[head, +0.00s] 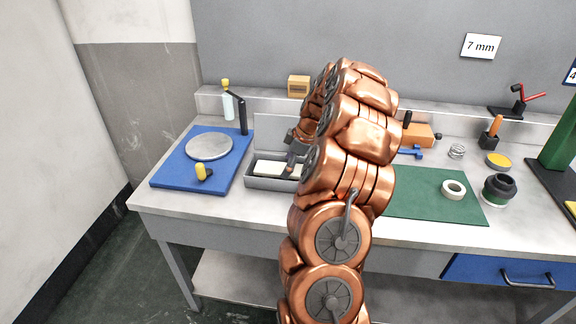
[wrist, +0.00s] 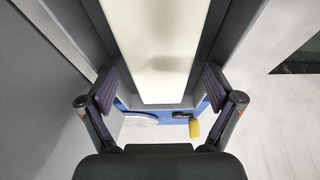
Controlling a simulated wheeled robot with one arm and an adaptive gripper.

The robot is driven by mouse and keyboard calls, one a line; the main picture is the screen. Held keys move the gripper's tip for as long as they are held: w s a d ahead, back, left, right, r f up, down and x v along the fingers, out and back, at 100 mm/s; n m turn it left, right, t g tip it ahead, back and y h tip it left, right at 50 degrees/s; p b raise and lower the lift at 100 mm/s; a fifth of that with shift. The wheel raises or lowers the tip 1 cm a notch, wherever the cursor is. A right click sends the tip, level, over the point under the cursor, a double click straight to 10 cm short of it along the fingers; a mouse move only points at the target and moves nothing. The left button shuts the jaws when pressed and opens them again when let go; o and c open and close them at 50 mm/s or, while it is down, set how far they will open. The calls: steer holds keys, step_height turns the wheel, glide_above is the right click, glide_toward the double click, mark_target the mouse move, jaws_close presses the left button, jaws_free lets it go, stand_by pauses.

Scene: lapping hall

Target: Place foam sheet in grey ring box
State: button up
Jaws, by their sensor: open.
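The foam sheet (head: 268,168) is a cream-white slab lying inside the open grey ring box (head: 268,184), left of my arm on the bench. The box's grey lid stands raised behind it. My gripper (head: 292,162) is over the right part of the box, partly hidden by my arm. In the wrist view the foam sheet (wrist: 155,50) runs lengthwise between grey walls of the box. My open fingers (wrist: 160,88) are on either side of its near end, with nothing gripped. The right end of the box is hidden behind my arm in the head view.
A blue mat (head: 170,178) with a round metal plate (head: 209,146) and a yellow-tipped item (head: 203,173) lies left of the box. A green mat (head: 420,203) with a white ring roll (head: 454,190) lies right of my arm. A bare bench strip runs along the front.

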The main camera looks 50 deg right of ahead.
steer(key=shift+r, duration=0.1)
steer(key=shift+r, duration=0.15)
steer(key=b+v, duration=0.1)
steer(key=v, duration=1.1)
steer(key=shift+b, duration=0.4)
steer(key=shift+a, duration=0.1)
steer(key=s+a+r+m+g, duration=0.1)
steer(key=s+a+g, duration=0.1)
steer(key=a, duration=1.3)
steer(key=s+a+r+g, duration=0.1)
steer(key=s+a, duration=0.1)
steer(key=a, duration=1.3)
steer(key=s+a+f+m+g+h, duration=0.1)
steer(key=s+a+f+m, duration=0.2)
steer(key=s, duration=0.8)
steer(key=s+a+f+m+g+h, duration=0.1)
steer(key=s+a+f+m, duration=0.2)
steer(key=s+a, duration=0.4)
steer(key=s+f, duration=0.1)
steer(key=s, duration=0.3)
steer(key=shift+s+f+h, duration=0.15)
steer(key=shift+f+h, duration=0.15)
steer(key=shift+f, duration=0.1)
